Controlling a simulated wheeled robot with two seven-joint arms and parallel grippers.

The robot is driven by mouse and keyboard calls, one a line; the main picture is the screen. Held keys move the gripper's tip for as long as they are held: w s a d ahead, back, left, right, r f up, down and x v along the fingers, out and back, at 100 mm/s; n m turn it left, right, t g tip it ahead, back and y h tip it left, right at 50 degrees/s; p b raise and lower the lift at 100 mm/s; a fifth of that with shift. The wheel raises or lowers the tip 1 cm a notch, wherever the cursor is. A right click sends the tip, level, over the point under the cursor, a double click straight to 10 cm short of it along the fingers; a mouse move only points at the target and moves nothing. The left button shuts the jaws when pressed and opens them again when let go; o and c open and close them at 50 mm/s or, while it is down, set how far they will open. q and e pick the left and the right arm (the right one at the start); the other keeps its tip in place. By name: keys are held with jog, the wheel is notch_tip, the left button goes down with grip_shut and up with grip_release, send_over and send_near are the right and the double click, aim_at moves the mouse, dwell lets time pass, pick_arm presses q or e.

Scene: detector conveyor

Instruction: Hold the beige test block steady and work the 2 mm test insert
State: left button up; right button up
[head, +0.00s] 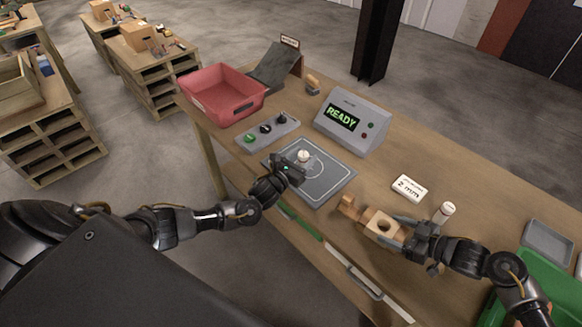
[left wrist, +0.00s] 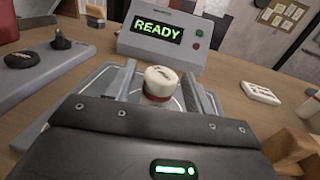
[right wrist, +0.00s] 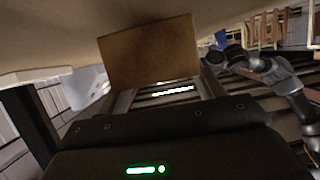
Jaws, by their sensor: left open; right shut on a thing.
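The beige test block (head: 370,219), with a round hole in its top, is at the table's front edge. My right gripper (head: 402,233) is shut on it; the block also shows between the fingers in the right wrist view (right wrist: 152,50). A white-capped insert with a red band (left wrist: 160,82) stands upright on the grey pad (head: 326,188); its cap shows in the head view (head: 303,156). My left gripper (head: 292,165) is open, its fingers either side of the insert, with gaps visible. The marking on the cap is too small to read.
A white card reading 2 mm (head: 408,187) lies right of the pad. A white cylinder (head: 444,211) stands beside my right gripper. Behind the pad are a display reading READY (head: 352,122), a knob panel (head: 267,132) and a red bin (head: 222,97). A green tray (head: 535,285) is at right.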

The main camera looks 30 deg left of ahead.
pick_arm(q)
jog(key=s, duration=0.3)
jog(key=s+a, duration=0.1)
jog(key=s, duration=0.6)
jog(key=shift+a+r, duration=0.1)
jog(key=shift+a, duration=0.2)
jog(key=shift+o, duration=0.5)
jog(key=w+d+r+m+g+h, duration=0.25)
jog(key=d+g, duration=0.25)
jog(key=d, duration=0.3)
jog(key=w+d+r+m+g+h, duration=0.1)
jog(key=w+d+r+g+h, duration=0.15)
jog(key=d+g+h, duration=0.4)
jog(key=a+r+n+g+y, duration=0.2)
jog(key=a+r+n+y, duration=0.35)
jog(key=a+y, duration=0.7)
jog(key=w+f, duration=0.1)
jog(key=f, duration=0.2)
jog(key=w+f+m+h, duration=0.1)
jog(key=w+f, duration=0.1)
jog(key=f, duration=0.1)
jog(key=w+f+m, duration=0.1)
jog(key=w+f, duration=0.1)
jog(key=f, duration=0.2)
jog(key=shift+w+a, duration=0.15)
jog(key=shift+a, duration=0.05)
jog(key=shift+r, duration=0.1)
jog(key=shift+c, duration=0.5)
